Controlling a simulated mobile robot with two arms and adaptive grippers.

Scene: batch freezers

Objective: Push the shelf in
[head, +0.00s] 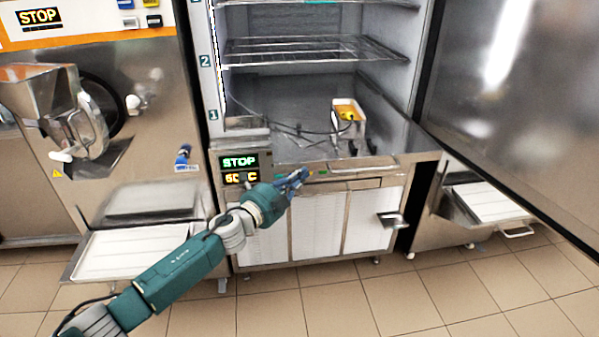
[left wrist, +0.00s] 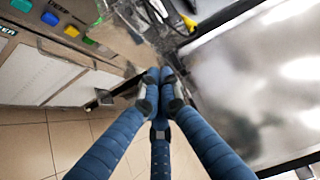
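A wire shelf (head: 310,50) spans the open freezer cabinet near the label 2. I cannot tell whether its front edge stands out past the cabinet walls. My left gripper (head: 303,176) is below the shelf, in front of the control panel strip under the cabinet opening. In the left wrist view its blue fingers (left wrist: 160,75) come together at the tips, with nothing visible between them. They appear apart from the shelf. My right gripper is not in view.
A white box with a yellow item (head: 347,110) and cables sit on the cabinet floor. The large steel door (head: 520,90) stands open at right. A dark handle (head: 391,220) juts from the lower front. A machine with a tray (head: 125,252) is at left.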

